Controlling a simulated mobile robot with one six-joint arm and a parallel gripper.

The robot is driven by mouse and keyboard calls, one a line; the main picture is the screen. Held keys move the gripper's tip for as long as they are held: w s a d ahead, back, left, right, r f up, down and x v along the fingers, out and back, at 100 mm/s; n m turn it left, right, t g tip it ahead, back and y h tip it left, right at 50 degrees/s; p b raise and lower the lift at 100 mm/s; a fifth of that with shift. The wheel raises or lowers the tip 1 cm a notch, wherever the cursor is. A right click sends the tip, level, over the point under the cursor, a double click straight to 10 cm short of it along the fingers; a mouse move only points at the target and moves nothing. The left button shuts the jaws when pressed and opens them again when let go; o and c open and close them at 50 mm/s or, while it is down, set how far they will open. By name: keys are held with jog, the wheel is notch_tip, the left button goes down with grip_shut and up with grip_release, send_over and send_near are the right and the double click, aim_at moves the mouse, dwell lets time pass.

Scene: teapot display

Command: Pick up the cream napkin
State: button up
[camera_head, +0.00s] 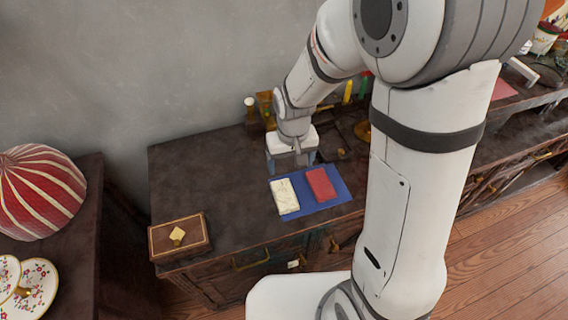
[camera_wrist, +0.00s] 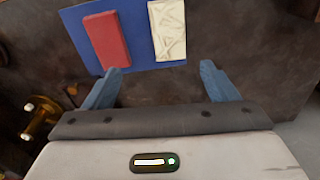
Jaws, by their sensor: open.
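The cream napkin (camera_head: 285,197) lies folded on a blue mat (camera_head: 331,202) on the dark cabinet top, left of a folded red napkin (camera_head: 320,185). In the wrist view the cream napkin (camera_wrist: 168,30) is at the top, right of the red napkin (camera_wrist: 107,39), with the blue mat (camera_wrist: 76,27) under both. My gripper (camera_head: 290,170) is over the cabinet, behind the napkins. In the wrist view my gripper (camera_wrist: 162,75) has its two blue fingers spread apart with nothing between them. The cream napkin is beyond the fingertips.
A brown box (camera_head: 179,237) with a small cream-coloured piece on it stands at the cabinet's front left corner. A brass object (camera_wrist: 42,117) is left of my fingers in the wrist view. The cabinet top (camera_head: 215,180) left of the mat is clear.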

send_over(284, 192)
jog(key=f, duration=0.4)
jog(key=a+f, duration=0.1)
jog(key=shift+w+f, duration=0.2)
jog(key=shift+f, duration=0.2)
jog(key=f, duration=0.4)
jog(key=d+f, duration=0.1)
jog(key=f, duration=0.2)
jog(key=shift+s+f, duration=0.1)
jog(key=shift+s, duration=0.15)
jog(key=shift+c, duration=0.6)
jog(key=c, duration=1)
jog(key=shift+o, duration=0.2)
